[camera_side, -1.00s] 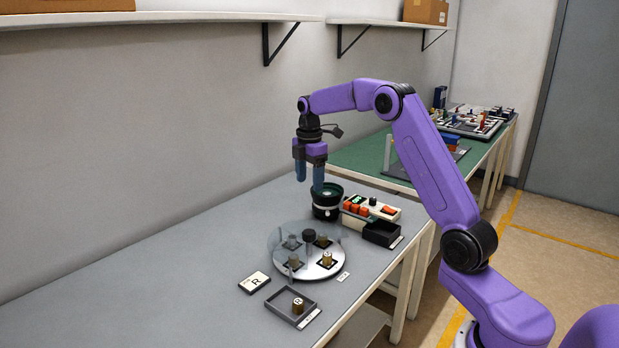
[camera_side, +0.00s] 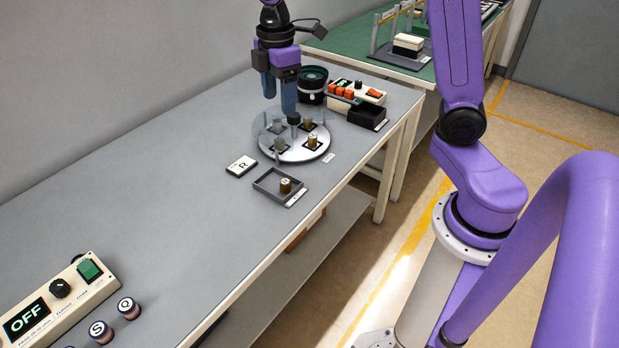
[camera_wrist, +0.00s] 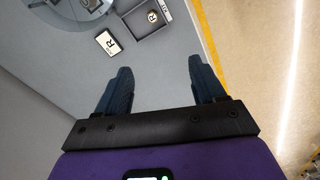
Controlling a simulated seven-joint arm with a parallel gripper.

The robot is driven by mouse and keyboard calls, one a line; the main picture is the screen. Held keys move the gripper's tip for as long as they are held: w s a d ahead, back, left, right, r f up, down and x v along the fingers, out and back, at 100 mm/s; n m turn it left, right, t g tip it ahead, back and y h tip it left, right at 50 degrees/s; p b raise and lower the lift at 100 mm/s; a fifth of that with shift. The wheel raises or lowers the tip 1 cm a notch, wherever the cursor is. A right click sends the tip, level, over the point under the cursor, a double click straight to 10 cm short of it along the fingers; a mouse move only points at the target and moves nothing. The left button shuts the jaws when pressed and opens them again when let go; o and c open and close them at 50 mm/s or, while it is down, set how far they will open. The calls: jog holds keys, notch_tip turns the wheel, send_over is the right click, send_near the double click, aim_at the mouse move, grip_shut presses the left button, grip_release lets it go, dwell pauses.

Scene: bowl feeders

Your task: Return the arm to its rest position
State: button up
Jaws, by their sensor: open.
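My purple arm's gripper (camera_side: 279,98) points down over the bench, its two dark blue fingers apart and empty. In the side view it appears just above the round turntable and in front of the bowl feeder. In the wrist view the gripper (camera_wrist: 160,68) has a wide gap between its fingers, with only grey bench and floor beyond. The round turntable (camera_side: 312,153) has a clear cover and holds several small parts. A small grey tray (camera_side: 268,189) holds one brass part (camera_side: 285,185); the tray (camera_wrist: 150,38) also shows in the wrist view.
A white card marked R (camera_side: 241,165) lies beside the tray. A dark bowl feeder (camera_side: 313,86), a control box with orange buttons (camera_side: 374,95) and a black bin (camera_side: 367,116) stand behind. A box reading OFF (camera_side: 60,298) and several round parts sit front left. The middle bench is clear.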

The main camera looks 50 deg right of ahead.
jog(key=s+a+f, duration=0.1)
jog(key=s+f, duration=0.1)
jog(key=s, duration=1.1)
jog(key=s+a+f+m, duration=0.1)
jog(key=s, duration=1.2)
jog(key=shift+s+f+m, duration=0.3)
jog(key=shift+s+f, duration=0.05)
jog(key=shift+s, duration=0.05)
